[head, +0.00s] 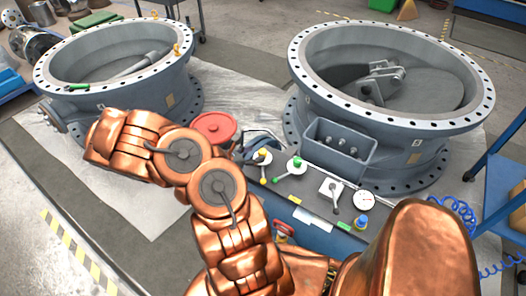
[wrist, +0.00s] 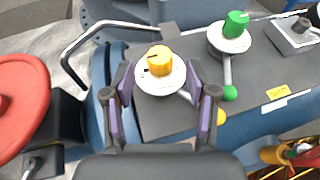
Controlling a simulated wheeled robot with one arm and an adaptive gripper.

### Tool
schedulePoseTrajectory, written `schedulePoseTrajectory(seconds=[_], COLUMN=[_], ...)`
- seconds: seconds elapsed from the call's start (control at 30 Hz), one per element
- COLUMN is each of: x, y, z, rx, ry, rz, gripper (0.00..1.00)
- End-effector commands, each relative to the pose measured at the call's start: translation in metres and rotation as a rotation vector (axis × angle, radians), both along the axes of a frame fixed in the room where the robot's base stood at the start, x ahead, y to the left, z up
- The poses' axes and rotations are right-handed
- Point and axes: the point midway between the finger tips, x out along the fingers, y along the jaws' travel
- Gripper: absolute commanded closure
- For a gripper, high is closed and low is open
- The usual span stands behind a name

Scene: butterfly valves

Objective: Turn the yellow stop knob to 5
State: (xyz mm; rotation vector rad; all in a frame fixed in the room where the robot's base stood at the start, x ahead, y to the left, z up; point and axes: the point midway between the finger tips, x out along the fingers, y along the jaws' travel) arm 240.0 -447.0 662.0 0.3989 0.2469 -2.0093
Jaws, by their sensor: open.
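The yellow stop knob (wrist: 160,60) sits on a round white dial (wrist: 174,82) at the middle of the wrist view. A dark mark shows on the knob's left side; I cannot read any numbers on the dial. The knob shows small in the head view (head: 263,152), on the dark panel (head: 290,185) between the two big valves. My gripper (wrist: 160,78) is open, with one finger left and one right of the dial in the wrist view. Nothing is held between the fingers. I cannot make the fingers out in the head view.
Right of the dial stand a green knob (wrist: 236,24) and a lever with a green ball (wrist: 229,92). A yellow ball (wrist: 219,116) is close to my right finger. A bent metal handle (wrist: 85,40) and a red handwheel (wrist: 18,105) are at left.

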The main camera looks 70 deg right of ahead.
Motion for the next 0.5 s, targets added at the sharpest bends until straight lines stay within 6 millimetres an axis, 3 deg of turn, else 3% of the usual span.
schedulePoseTrajectory(seconds=[0.5], x=[-0.019], y=[-0.037], z=[-0.017], rx=[-0.002], ry=[-0.001], rz=[-0.002], gripper=[0.43])
